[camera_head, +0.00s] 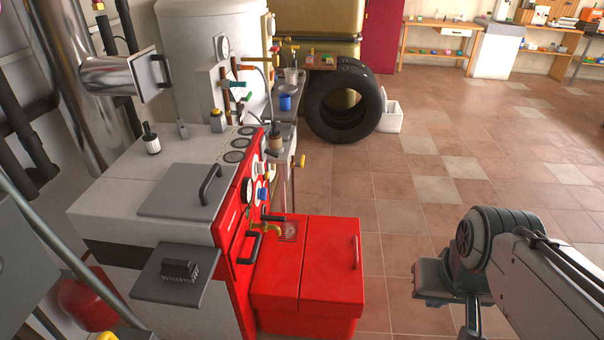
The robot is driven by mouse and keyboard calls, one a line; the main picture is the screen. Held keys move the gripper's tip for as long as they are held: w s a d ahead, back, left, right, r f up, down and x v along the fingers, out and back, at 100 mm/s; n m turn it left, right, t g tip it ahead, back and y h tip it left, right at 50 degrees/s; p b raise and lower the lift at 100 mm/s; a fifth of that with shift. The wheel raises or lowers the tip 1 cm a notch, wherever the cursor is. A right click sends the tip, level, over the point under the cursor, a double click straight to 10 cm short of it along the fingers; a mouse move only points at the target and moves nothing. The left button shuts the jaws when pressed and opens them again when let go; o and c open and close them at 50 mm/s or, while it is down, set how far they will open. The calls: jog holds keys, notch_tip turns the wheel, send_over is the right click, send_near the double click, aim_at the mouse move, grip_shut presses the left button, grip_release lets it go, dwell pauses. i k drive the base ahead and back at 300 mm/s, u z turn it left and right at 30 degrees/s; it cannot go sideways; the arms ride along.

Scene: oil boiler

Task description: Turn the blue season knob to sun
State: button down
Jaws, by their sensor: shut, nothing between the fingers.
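The blue season knob (262,194) is small and sits on a white round dial on the red front panel of the boiler (236,216). It is seen from the side, so its exact setting and the sun mark cannot be read. My gripper (472,318) is at the lower right, well apart from the knob, over the floor. It is shut and empty, pointing down, with its tips partly cut off by the lower edge.
A red box (325,262) with a handle stands on the floor in front of the boiler. A brass tap (267,229) juts out below the dials. Black tyres (343,104) stand farther back.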

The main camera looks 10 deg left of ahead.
aim_at(262, 194)
jog(key=u, duration=0.3)
jog(key=i, duration=0.9)
jog(key=u, duration=0.3)
jog(key=k, duration=1.35)
jog(key=i, duration=0.5)
jog(key=u, duration=0.65)
jog(key=i, duration=1.15)
jog(key=z, duration=0.7)
